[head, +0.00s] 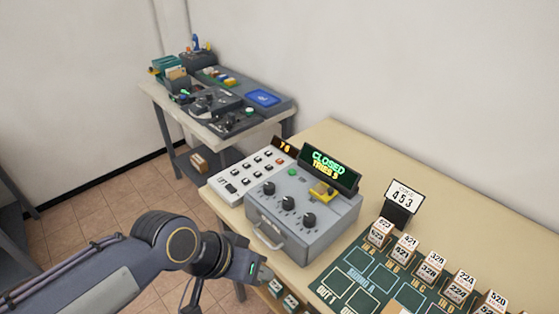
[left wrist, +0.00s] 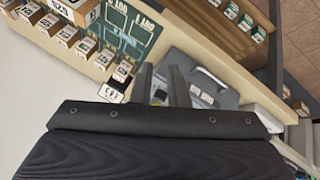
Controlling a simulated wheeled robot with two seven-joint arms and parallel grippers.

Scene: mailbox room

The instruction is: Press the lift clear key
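A white keypad panel (head: 248,174) with several dark keys and one red key stands on the tan table, left of a grey control box. A small amber display (head: 285,145) is at its back edge. I cannot read the key labels, so I cannot tell which is the lift clear key. My left gripper (head: 263,272) is in front of the grey box's near side, apart from the keypad. In the left wrist view its two fingers (left wrist: 161,88) are spread with nothing held between them. My right gripper is in neither view.
The grey box (head: 298,215) has three black knobs, a front handle, a yellow piece and a display (head: 329,169) reading "CLOSED TRIES 3". A green board (head: 372,278) with several numbered blocks and a "453" card (head: 404,195) is to the right. A second bench (head: 215,100) stands behind.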

